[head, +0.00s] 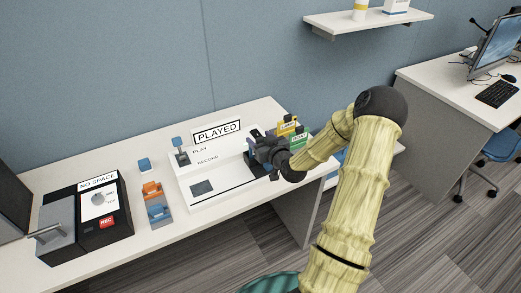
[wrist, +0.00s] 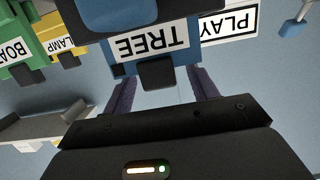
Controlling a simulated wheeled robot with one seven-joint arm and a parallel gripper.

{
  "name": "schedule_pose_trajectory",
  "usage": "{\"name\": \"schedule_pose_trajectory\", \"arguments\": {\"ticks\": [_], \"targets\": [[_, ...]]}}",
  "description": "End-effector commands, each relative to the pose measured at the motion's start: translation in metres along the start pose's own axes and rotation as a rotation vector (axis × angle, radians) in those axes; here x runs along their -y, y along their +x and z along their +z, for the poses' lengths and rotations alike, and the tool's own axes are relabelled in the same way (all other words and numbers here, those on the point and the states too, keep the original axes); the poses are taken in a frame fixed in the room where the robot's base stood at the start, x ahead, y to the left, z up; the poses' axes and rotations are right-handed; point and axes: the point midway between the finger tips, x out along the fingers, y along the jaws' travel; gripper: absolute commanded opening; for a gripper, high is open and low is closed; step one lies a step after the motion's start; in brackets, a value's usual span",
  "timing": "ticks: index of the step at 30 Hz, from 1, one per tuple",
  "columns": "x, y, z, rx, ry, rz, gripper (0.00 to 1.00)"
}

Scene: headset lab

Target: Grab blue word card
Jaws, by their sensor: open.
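The blue word card (wrist: 118,52) fills the upper middle of the wrist view, with an upside-down white label reading TREE. A dark tab sticks out below the label. My gripper (wrist: 163,90) is open, with its two dark fingers on either side of that tab; I cannot tell whether they touch it. In the head view my gripper (head: 264,153) is at the right end of the white PLAYED device (head: 225,183). The blue card is not clearly visible there, hidden by my gripper and arm.
A yellow LAMP card (head: 287,128) and a green BOAT card (head: 300,142) stand close beside my gripper. An orange and blue holder (head: 154,196) and a black NO SPACE box (head: 103,222) stand left on the white desk (head: 190,240). A shelf (head: 375,20) hangs above.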

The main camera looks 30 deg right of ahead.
Motion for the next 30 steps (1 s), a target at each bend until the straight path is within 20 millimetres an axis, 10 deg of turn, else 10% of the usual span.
{"name": "schedule_pose_trajectory", "arguments": {"ticks": [15,24,30], "targets": [[-0.0001,0.0007,0.0005,0.001,0.0,0.0,0.58],[-0.0001,0.0007,0.0005,0.001,0.0,0.0,0.01],[-0.0001,0.0007,0.0002,0.0,0.0,0.0,0.0]]}}
